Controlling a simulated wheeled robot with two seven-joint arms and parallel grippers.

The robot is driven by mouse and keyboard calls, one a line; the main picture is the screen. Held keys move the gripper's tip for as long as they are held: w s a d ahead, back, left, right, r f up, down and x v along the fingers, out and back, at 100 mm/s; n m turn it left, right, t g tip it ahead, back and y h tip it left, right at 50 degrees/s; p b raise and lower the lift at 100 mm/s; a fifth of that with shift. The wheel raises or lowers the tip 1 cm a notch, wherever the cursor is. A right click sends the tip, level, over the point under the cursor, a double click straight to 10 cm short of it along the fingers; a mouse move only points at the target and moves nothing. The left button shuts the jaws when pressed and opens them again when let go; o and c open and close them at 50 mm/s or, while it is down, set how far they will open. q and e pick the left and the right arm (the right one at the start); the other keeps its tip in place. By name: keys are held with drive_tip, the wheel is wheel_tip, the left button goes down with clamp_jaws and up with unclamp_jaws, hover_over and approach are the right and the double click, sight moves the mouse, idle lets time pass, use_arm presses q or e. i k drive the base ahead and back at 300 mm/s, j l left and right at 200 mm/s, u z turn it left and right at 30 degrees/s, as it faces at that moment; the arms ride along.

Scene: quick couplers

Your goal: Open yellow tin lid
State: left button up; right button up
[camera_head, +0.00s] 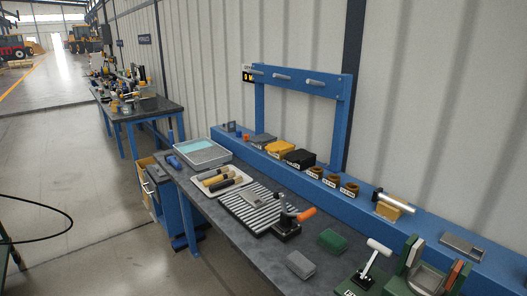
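A yellow tin (281,149) stands on the raised blue shelf behind the workbench, between a grey tin (263,140) on its left and a black tin (299,158) on its right. It is small in the view; its top looks covered, but I cannot make out the lid's edge or catch. Neither of my grippers is in view.
The dark workbench (229,226) holds a grey tray (203,155), a white tray with rolls (222,183), a ribbed plate (243,207), an orange-handled tool (290,217), and green and grey blocks. A blue frame (347,108) rises behind. The floor at left is open.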

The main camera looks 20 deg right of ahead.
sight(280, 146)
drive_tip(key=i+j+z, duration=0.15)
drive_tip(key=z, duration=0.3)
drive_tip(key=i+j+z, duration=0.25)
drive_tip(key=z, duration=0.2)
drive_tip(key=i+j+z, duration=0.2)
drive_tip(key=z, duration=0.2)
drive_tip(key=j, duration=0.1)
